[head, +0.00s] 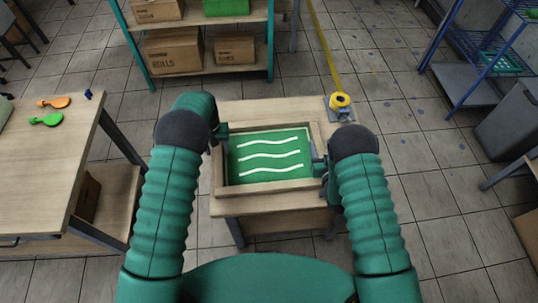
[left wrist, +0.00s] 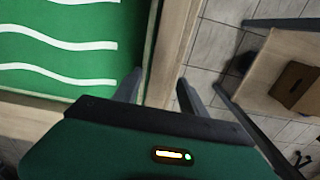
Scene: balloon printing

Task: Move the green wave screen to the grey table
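The green wave screen (head: 268,156) is a green panel with white wavy lines in a wooden frame. It lies flat on a small wooden table (head: 258,207) in front of me. It also shows in the left wrist view (left wrist: 55,55). My left gripper (head: 222,141) is at the frame's left side. In the left wrist view its fingers (left wrist: 159,80) are apart, on either side of the wooden side rail. My right gripper (head: 319,166) is at the frame's right side; its fingers are too small and partly hidden to tell their state. No clearly grey tabletop shows.
A shelf with boxes (head: 172,53) stands behind.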

